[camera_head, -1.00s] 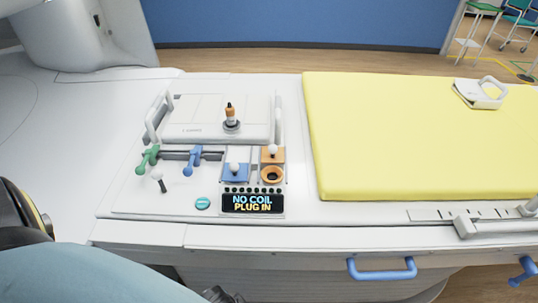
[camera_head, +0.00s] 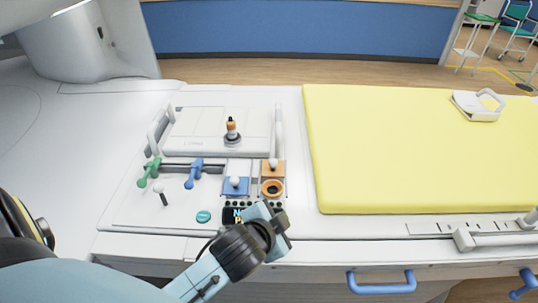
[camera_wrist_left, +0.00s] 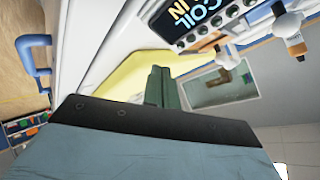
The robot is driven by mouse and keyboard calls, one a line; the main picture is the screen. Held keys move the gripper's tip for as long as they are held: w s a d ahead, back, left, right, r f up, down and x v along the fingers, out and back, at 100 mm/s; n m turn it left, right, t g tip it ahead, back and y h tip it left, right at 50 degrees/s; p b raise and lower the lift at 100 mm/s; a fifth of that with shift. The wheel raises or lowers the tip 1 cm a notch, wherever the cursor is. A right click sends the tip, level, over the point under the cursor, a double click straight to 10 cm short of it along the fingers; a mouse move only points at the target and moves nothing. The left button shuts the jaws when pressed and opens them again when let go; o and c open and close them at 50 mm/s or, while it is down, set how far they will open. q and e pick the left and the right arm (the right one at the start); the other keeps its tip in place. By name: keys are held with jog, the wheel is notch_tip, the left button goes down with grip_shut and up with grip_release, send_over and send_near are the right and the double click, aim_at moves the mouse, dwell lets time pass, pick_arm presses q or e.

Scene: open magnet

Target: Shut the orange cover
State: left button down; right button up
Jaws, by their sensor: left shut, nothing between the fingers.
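The orange cover (camera_head: 273,167) has a white knob and stands open behind the orange-ringed round socket (camera_head: 272,188) on the white panel. The socket's dark hole is uncovered. My left gripper (camera_head: 274,218) is in front of the socket, at the panel's front edge, and hides most of the display. In the left wrist view its fingers (camera_wrist_left: 163,88) are together and empty. I cannot tell its exact height above the panel. My right gripper is not in view.
Green (camera_head: 148,172) and blue (camera_head: 193,173) levers stand left of the covers. An orange-and-black plug (camera_head: 231,131) stands upright behind. A yellow mattress (camera_head: 420,150) lies to the right. A blue handle (camera_head: 381,283) juts out from the front face below.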

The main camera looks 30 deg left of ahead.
pick_arm(q)
jog(key=w+d+r+m+t+h, duration=0.4)
jog(key=w+d+r+m, duration=0.1)
jog(key=r+m, duration=0.25)
jog(key=w+d+r+m+t+h, duration=0.35)
jog(key=w+d+r+m, duration=0.2)
jog(key=r, duration=0.25)
jog(key=d+r+m+g+h, duration=0.4)
jog(key=d+m+h, duration=0.4)
jog(key=m, duration=0.7)
jog(key=m+g+y, duration=1.3)
jog(key=m+y, duration=0.5)
jog(key=m, duration=0.6)
send_over(262, 161)
jog(key=d, duration=0.2)
notch_tip(262, 161, down, 10)
jog(key=x, duration=0.9)
jog(key=shift+s+f, duration=0.1)
jog(key=shift+s, duration=0.1)
jog(key=d+p, duration=0.1)
jog(key=s+d, duration=0.1)
jog(key=shift+d+p, duration=0.3)
jog(key=shift+p, duration=0.1)
jog(key=shift+s+d, duration=0.3)
jog(key=shift+d, duration=0.1)
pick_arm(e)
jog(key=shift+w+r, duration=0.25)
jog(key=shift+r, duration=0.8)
